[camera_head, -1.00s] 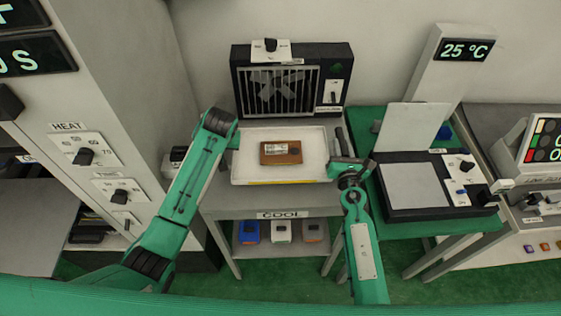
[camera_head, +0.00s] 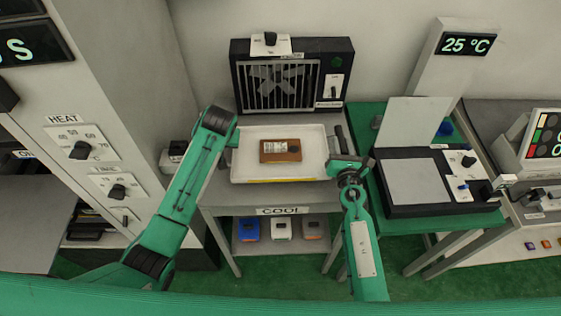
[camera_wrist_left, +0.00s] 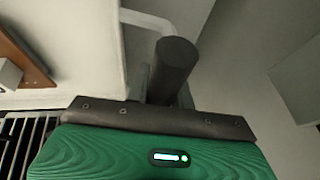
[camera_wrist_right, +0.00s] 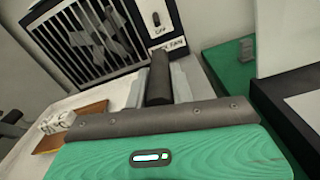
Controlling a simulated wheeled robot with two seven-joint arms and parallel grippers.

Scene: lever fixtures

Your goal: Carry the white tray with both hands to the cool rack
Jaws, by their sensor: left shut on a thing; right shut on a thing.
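The white tray (camera_head: 315,150) is level over the top of the cool rack (camera_head: 284,211), in front of the fan box. I cannot tell whether it rests on the rack or hovers just above. A brown board (camera_head: 281,157) with a pale label lies in the tray. My left gripper (camera_head: 236,139) is shut on the tray's left side; the left wrist view shows a white handle (camera_wrist_left: 148,20) by the dark finger. My right gripper (camera_head: 336,166) is shut on the tray's right side. The fingers partly hide both grips.
The black fan box (camera_head: 295,60) stands behind the tray. To the right is a green table (camera_head: 440,222) with a black device (camera_head: 418,187) and raised lid. A heat cabinet (camera_head: 120,110) stands at the left. Small coloured boxes (camera_head: 281,229) sit on the rack's lower shelf.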

